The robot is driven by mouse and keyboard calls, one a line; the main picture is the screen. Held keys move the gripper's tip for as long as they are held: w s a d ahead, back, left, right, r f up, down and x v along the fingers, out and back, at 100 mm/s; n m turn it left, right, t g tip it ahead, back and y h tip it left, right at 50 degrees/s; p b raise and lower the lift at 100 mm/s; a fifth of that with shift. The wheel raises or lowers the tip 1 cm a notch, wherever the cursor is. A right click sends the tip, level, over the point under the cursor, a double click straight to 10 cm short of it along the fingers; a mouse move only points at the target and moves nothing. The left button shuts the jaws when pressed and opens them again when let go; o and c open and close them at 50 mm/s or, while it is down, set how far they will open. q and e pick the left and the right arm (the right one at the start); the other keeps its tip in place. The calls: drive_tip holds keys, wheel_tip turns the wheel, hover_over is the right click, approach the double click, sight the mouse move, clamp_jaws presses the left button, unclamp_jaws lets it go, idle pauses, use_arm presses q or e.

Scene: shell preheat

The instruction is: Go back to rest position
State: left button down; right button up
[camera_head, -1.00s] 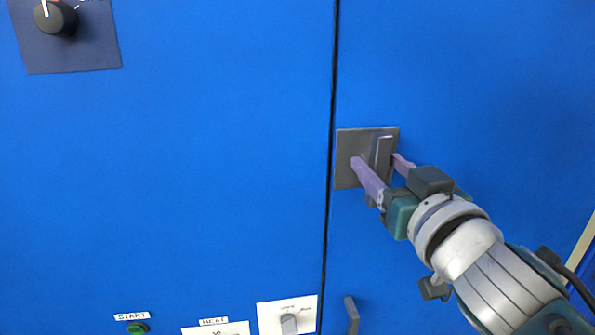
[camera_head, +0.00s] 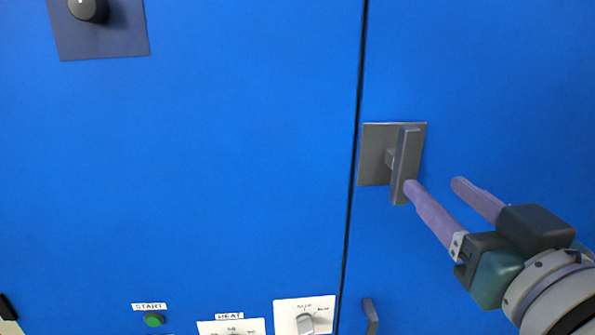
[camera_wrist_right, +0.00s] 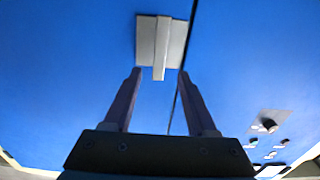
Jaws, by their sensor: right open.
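My right gripper (camera_head: 432,186) is open and empty, its two purple fingers apart. It is in front of the blue cabinet, to the lower right of a grey handle (camera_head: 406,165) on a square plate (camera_head: 374,158). In the head view one fingertip overlaps the handle's lower end; I cannot tell there whether it touches. In the right wrist view, the handle (camera_wrist_right: 161,50) lies beyond the fingertips of the gripper (camera_wrist_right: 160,72), with blue surface between them. The handle stands upright, slightly tilted. My left gripper is not in view.
The blue cabinet front (camera_head: 220,170) fills the view, with a dark vertical seam (camera_head: 354,170). A black knob (camera_head: 88,9) is at upper left. A green START button (camera_head: 153,319), a HEAT panel (camera_head: 231,327) and a switch (camera_head: 304,322) are low. A second handle (camera_head: 370,316) is lower right.

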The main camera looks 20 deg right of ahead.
drive_tip(key=s+f+g, duration=0.5)
drive_tip(key=f+g, duration=0.2)
drive_tip(key=s+a+f+n+g+y, duration=0.45)
drive_tip(key=s+a+g, duration=0.3)
drive_tip(key=s, duration=0.55)
wheel_tip(320, 180, up, 20)
drive_tip(key=p, duration=2)
drive_tip(key=shift+w+d+f+p, duration=0.15)
drive_tip(key=shift+w+f+p, duration=0.05)
drive_tip(key=shift+w+p, duration=0.1)
drive_tip(key=shift+t, duration=0.25)
